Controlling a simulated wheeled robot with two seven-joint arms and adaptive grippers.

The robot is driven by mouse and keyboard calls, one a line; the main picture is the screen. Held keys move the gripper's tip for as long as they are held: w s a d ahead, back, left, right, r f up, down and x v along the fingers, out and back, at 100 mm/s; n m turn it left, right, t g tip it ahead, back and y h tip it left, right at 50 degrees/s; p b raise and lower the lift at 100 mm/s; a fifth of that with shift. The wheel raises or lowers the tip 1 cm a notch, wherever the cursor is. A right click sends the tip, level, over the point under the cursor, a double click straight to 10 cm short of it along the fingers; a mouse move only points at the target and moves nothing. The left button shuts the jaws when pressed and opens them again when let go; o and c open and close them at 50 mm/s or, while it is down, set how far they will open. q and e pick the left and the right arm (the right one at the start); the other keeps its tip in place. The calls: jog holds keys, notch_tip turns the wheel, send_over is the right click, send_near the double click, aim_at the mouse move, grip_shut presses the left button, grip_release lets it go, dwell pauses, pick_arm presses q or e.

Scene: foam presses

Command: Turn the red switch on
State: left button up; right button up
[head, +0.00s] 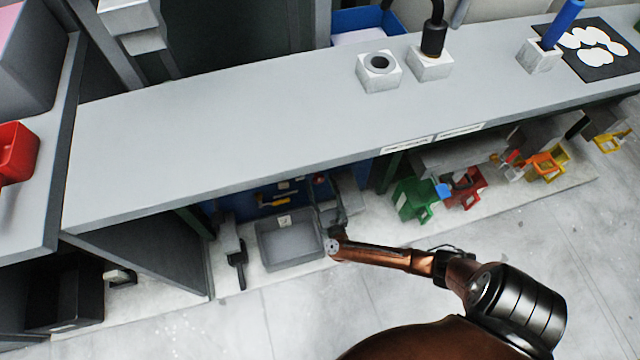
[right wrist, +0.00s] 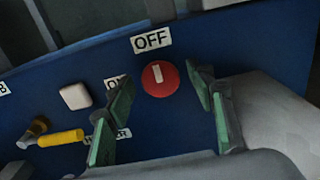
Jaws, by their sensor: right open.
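The red switch (right wrist: 160,78) is a round red knob with a white bar on a blue panel, in the right wrist view. Its bar stands nearly upright below the OFF label (right wrist: 151,40). A second label (right wrist: 113,83), its text partly hidden by a finger, lies to its left. My right gripper (right wrist: 165,112) is open, with green-padded fingers on either side of the knob in the picture; I cannot tell if they touch it. In the head view my right gripper (head: 329,209) reaches under the bench near a small red spot (head: 320,178). My left gripper is not in view.
A white button (right wrist: 75,96) and a yellow-handled part (right wrist: 60,138) are on the panel left of the knob. The grey bench top (head: 230,130) overhangs the panel. A grey bin (head: 291,240) sits below, and coloured valve-like parts (head: 414,199) stand to the right.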

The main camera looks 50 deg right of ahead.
jog(key=shift+c, duration=0.6)
jog(key=c, duration=0.9)
jog(key=shift+d, duration=0.15)
jog(key=shift+c, duration=0.4)
